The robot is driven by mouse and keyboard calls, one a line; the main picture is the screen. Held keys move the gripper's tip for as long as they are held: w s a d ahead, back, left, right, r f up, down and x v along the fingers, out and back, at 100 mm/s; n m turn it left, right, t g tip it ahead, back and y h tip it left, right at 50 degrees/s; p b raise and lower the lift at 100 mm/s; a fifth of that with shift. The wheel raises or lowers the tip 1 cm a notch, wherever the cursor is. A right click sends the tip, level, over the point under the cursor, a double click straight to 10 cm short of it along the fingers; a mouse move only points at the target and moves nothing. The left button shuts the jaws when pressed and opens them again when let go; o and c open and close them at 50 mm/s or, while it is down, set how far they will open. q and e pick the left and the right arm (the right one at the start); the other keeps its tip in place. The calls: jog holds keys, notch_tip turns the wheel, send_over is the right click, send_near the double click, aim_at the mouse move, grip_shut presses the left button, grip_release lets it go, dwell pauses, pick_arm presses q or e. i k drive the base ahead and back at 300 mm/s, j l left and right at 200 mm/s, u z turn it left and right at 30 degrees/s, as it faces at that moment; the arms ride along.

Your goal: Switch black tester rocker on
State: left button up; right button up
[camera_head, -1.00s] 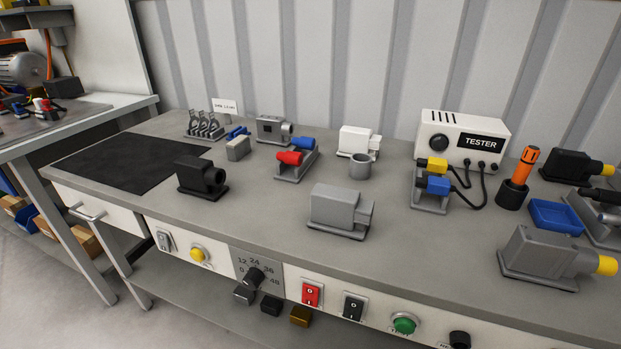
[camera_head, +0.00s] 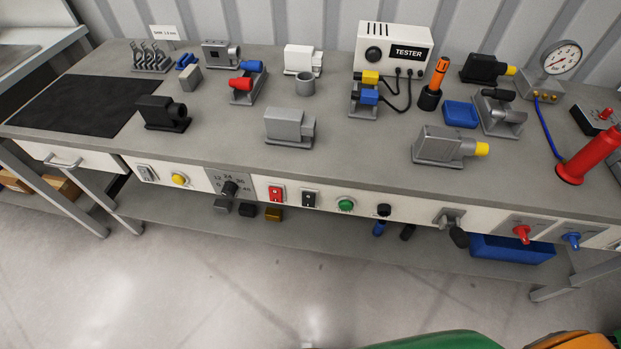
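The white tester box (camera_head: 394,50) stands at the back of the bench, with dark cables running to a grey fixture holding a yellow and a blue connector. Neither of my grippers shows in the head view.
The bench front (camera_head: 235,185) also carries a yellow button (camera_head: 180,180), a rotary dial (camera_head: 230,188), a green button (camera_head: 345,204) and a black knob (camera_head: 383,210). Grey motor-like blocks stand on top. A red cylinder (camera_head: 590,155) stands at right.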

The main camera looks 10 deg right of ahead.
aim_at(308, 198)
jog(key=k, duration=0.45)
jog(key=k+l+z, duration=0.15)
jog(key=k, duration=0.3)
